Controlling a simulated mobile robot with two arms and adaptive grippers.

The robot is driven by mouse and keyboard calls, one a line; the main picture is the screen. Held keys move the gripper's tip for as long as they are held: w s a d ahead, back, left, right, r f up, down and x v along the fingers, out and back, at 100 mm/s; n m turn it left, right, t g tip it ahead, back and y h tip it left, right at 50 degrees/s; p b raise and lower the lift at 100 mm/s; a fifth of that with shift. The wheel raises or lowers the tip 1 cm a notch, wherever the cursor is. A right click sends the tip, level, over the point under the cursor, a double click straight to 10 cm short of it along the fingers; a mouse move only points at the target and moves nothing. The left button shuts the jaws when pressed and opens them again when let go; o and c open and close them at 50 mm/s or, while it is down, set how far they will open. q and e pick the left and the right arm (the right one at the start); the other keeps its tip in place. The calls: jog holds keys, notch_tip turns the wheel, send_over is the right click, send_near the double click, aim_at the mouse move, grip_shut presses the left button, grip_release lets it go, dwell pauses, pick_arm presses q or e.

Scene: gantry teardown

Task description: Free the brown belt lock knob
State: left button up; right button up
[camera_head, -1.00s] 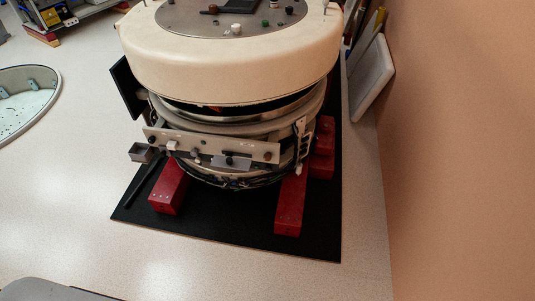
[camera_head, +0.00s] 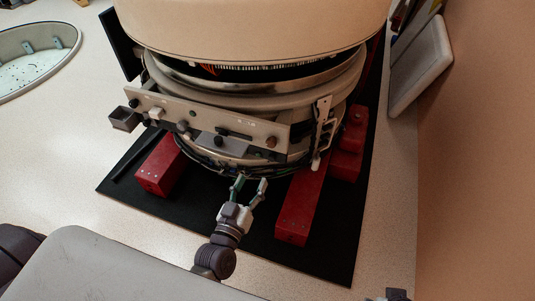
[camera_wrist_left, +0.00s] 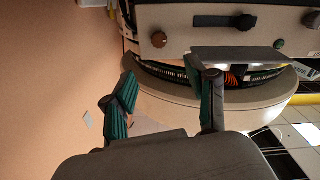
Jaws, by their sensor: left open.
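The brown belt lock knob (camera_head: 271,141) sits near the right end of the pale panel (camera_head: 165,112) on the front of the round machine. It also shows in the left wrist view (camera_wrist_left: 159,40), left of a black lever (camera_wrist_left: 225,21). My left gripper (camera_head: 251,184) is open and empty, in front of and below the panel's right part. Its fingers also show in the left wrist view (camera_wrist_left: 163,98), apart from the knob.
Red blocks (camera_head: 160,168) (camera_head: 300,208) stand under the machine on a black mat (camera_head: 225,230). A small grey box (camera_head: 124,118) is at the panel's left end. A brown wall (camera_head: 490,150) and a leaning pale board (camera_head: 420,65) are at the right.

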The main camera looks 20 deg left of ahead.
aim_at(270, 145)
pick_arm(q)
jog(key=w+b, duration=0.2)
jog(key=w, duration=0.9)
jog(key=shift+w+d, duration=0.2)
jog(key=shift+w, duration=0.75)
pick_arm(e)
jog(key=shift+v, duration=2.65)
jog(key=shift+w+d, duration=0.1)
pick_arm(q)
grip_shut()
